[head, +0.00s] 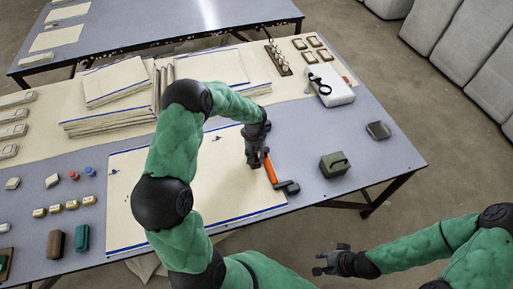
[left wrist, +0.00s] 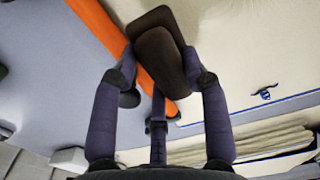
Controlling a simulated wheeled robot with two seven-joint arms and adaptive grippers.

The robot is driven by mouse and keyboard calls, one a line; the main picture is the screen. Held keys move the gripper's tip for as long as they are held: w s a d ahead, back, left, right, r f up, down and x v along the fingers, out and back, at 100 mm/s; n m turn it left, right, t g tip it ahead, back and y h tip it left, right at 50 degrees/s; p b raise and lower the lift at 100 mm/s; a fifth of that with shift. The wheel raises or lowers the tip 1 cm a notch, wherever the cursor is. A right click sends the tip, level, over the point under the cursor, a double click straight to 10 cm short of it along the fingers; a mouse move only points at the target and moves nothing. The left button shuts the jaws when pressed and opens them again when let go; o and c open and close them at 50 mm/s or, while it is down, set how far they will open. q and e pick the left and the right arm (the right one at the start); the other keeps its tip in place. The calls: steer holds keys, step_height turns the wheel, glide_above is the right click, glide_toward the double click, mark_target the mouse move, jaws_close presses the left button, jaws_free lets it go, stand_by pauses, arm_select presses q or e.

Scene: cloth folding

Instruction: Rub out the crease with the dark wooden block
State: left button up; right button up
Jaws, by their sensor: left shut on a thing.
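My left gripper (head: 256,160) is over the right part of the cream cloth (head: 150,220), which has blue edge lines. In the left wrist view its fingers are shut on a dark brown wooden block (left wrist: 158,55). The block is hidden behind the gripper in the head view. An orange-handled tool (head: 270,168) lies beside the gripper; its orange part (left wrist: 105,28) passes behind the block in the left wrist view. I cannot make out a crease. My right gripper (head: 328,264) is empty, fingers apart, off the table's front edge.
A green box-like item (head: 334,164) and a small dark item (head: 378,130) stand to the right. Folded cloth stacks (head: 115,82) lie behind. Brown (head: 55,244) and teal (head: 82,238) blocks stand at the front left.

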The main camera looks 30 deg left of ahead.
arm_select(q)
steer(key=shift+r+p, duration=0.9)
steer(key=shift+r, duration=1.05)
